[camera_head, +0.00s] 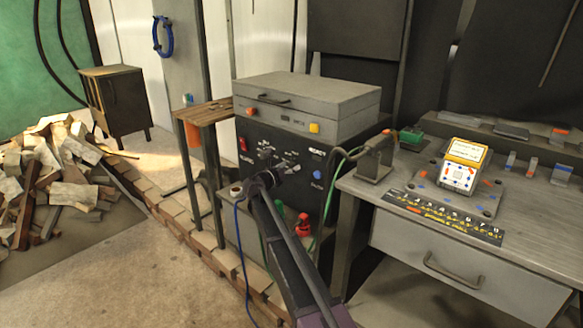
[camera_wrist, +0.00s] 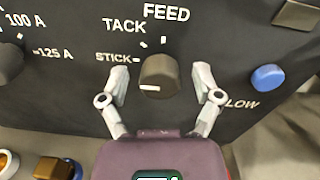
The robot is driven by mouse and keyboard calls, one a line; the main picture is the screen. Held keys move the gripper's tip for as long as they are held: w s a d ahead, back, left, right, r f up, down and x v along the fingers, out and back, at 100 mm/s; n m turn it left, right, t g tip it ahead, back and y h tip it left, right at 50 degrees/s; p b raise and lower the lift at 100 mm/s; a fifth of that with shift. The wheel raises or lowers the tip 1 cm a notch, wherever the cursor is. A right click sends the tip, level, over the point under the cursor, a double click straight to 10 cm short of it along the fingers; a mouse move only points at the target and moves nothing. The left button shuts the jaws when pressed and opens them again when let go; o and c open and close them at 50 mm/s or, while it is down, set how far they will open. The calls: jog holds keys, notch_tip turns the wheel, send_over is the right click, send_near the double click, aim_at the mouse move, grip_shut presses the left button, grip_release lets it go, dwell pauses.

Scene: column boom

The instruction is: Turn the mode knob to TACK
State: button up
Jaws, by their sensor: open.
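The dark round mode knob (camera_wrist: 158,77) is on the black panel (camera_wrist: 225,35) in the wrist view. TACK is printed up and to the left, FEED above. My gripper (camera_wrist: 160,72) is open, with one pale finger on each side of the knob. Gaps show between the fingers and the knob. In the head view my gripper (camera_head: 284,164) is at the front of the welder panel (camera_head: 258,205), and my arm and gripper hide the knob there.
A blue button (camera_wrist: 268,77) is right of the knob, and another knob (camera_wrist: 10,62) with amp labels is at left. A torch on a stand (camera_head: 375,160) and the workbench (camera_head: 365,190) are right of the machine. A small wooden table (camera_head: 205,112) stands left.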

jog(key=shift+w+d, duration=0.15)
grip_shut()
jog(key=shift+m, duration=0.4)
jog(key=m, duration=0.4)
jog(key=shift+m, duration=2)
